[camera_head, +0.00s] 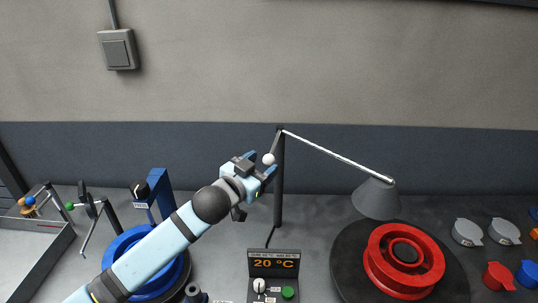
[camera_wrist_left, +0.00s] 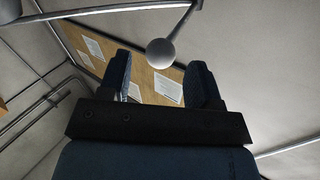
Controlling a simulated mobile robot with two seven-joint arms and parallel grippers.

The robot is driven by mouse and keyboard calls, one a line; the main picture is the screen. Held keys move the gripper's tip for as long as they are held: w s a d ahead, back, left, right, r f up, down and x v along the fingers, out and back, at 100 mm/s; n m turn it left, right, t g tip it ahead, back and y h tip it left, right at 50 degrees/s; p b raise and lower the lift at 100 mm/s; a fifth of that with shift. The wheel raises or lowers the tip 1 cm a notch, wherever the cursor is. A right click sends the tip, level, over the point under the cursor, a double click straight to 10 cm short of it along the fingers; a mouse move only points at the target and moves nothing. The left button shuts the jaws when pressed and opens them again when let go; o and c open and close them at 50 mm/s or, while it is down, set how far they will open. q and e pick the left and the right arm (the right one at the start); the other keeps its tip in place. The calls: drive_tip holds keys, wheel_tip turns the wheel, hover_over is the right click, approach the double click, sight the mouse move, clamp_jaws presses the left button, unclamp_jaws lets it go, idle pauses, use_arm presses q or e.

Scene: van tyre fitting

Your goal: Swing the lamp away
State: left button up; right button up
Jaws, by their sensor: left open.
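The lamp has a dark upright post (camera_head: 280,185), a thin light arm sloping down to the right and a grey cone shade (camera_head: 376,199). The shade hangs above the red wheel hub (camera_head: 404,260) on a dark disc. A white ball knob (camera_head: 268,159) sits on a short stub at the post's top left. My left gripper (camera_head: 261,165) is open at the knob. In the left wrist view the knob (camera_wrist_left: 161,53) shows between the two fingertips, near their ends. I cannot tell whether a finger touches it. My right gripper is not in view.
A control box (camera_head: 273,277) showing 20 °C stands in front of the post. A blue device (camera_head: 158,190) and blue round part (camera_head: 122,243) are left, partly behind my arm. Grey caps (camera_head: 466,232) and red and blue caps (camera_head: 497,276) lie right. A grey tray (camera_head: 30,262) is far left.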

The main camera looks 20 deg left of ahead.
sight(265, 162)
use_arm(q)
drive_tip(key=shift+x, duration=1.7)
